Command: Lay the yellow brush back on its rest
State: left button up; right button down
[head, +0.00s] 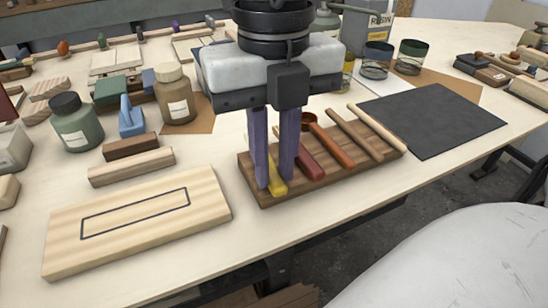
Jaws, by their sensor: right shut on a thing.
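My right gripper (274,180) comes down from the top of the head view, its two purple fingers closed around the yellow brush (279,187). Only a short yellow end shows by the fingertips; the rest of the brush is hidden behind the fingers and gripper body. The brush rest (262,202) is a dark brown wooden rack. The yellow brush is over its left end; I cannot tell whether it touches the wood. A red brush (311,166), an orange brush (334,150) and tan handles lie across the rack to the right. My left gripper is out of view.
A pale board (65,237) with a dark outlined rectangle lies to the left. Wood blocks (131,166), a green jar (76,125) and a brown jar (175,95) stand behind it. A dark mat (430,122) lies right of the rack. The table's front edge is close.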

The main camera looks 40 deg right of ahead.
jog(key=shift+f+b, duration=0.15)
jog(key=shift+b, duration=0.2)
dwell(0.6)
jog(key=c, duration=1.6)
grip_release()
notch_tip(320, 180, up, 10)
jog(key=shift+r+p, duration=0.2)
jog(key=shift+p, duration=0.7)
